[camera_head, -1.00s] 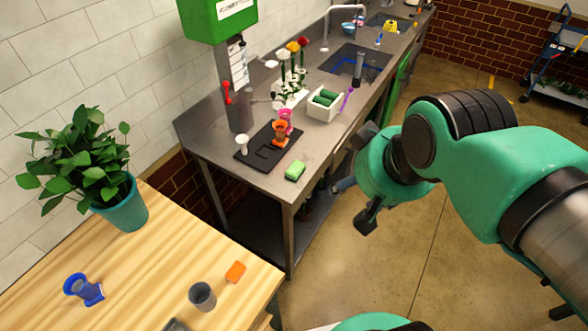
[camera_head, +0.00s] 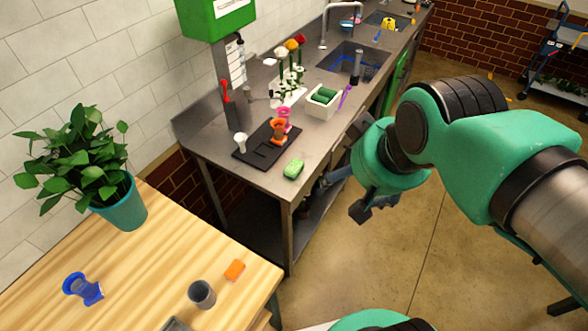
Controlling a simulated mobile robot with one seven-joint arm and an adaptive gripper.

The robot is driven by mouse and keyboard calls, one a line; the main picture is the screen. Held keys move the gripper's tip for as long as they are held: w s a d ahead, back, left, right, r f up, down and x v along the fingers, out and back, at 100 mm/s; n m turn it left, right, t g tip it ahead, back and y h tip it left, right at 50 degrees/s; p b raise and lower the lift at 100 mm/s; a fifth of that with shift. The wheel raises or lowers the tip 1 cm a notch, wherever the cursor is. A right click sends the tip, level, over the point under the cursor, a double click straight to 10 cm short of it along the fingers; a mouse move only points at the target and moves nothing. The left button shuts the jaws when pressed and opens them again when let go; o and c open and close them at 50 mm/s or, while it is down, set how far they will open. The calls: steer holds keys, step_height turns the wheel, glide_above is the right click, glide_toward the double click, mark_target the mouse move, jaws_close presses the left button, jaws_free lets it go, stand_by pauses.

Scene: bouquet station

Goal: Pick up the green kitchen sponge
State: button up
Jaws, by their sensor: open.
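The green kitchen sponge (camera_head: 293,169) lies flat on the steel counter (camera_head: 250,182), close to its front edge and in front of the black tray. My gripper (camera_head: 338,196) is open and empty. It is in the air to the right of the sponge, off the counter's front edge in the picture, and apart from the sponge. My arm partly hides the gripper.
A black tray (camera_head: 252,152) with an orange cup (camera_head: 277,130) lies behind the sponge. A white container (camera_head: 320,111) stands farther back, near a flower rack. A wooden table (camera_head: 150,285) at front left holds a plant, cups and an orange block (camera_head: 234,270).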

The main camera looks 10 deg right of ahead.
steer(key=w+m+g, duration=0.2)
steer(key=w, duration=1)
steer(key=m+g+p, duration=0.2)
steer(key=m+g, duration=0.2)
steer(key=m, duration=0.3)
glide_above(296, 166)
step_height(296, 166, down, 26)
steer(key=shift+f, duration=0.15)
steer(key=shift+f+b, duration=0.6)
steer(key=shift+f, duration=3.6)
